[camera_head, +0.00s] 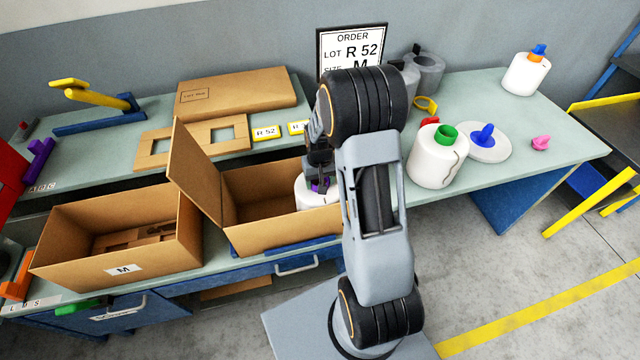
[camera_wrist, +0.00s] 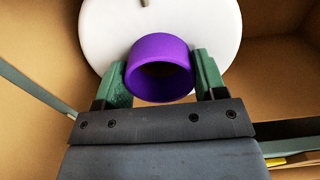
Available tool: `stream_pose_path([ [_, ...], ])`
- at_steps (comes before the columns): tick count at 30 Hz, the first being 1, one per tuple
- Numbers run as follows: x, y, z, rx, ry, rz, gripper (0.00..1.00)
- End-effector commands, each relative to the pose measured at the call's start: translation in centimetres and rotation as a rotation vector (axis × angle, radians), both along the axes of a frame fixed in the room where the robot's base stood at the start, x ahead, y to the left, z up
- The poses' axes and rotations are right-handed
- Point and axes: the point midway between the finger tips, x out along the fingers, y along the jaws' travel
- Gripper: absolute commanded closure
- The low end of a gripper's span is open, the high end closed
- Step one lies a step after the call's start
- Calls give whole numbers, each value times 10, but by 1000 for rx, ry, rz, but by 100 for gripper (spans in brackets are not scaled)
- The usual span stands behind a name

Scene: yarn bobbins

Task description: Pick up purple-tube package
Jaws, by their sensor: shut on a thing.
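The purple-tube package is a white bobbin (camera_wrist: 105,30) with a purple tube (camera_wrist: 160,55) standing out of its end face, seen in the wrist view. My gripper (camera_wrist: 162,80) has its two green fingers closed on either side of the purple tube. In the head view the white bobbin (camera_head: 318,190) is at the right end of the open cardboard box, partly hidden by my arm. Cardboard walls surround the bobbin in the wrist view. I cannot tell whether it touches the box floor.
The open box (camera_head: 270,183) has a raised flap at its left. A second box (camera_head: 120,262) marked M stands left of it. A white bobbin with a green tube (camera_head: 436,158), a blue-tipped white piece (camera_head: 484,142) and an orange-topped bobbin (camera_head: 526,72) stand on the table at right.

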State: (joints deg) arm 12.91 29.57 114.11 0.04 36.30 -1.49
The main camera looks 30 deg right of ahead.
Motion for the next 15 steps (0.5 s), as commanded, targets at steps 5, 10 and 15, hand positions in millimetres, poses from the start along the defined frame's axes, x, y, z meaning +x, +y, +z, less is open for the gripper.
stream_pose_path([
  [5, 2, 0, 24, -2, -9, 0, 100],
  [10, 2, 0, 59, -2, -10, 0, 100],
  [15, 2, 0, 96, -3, -11, 0, 100],
])
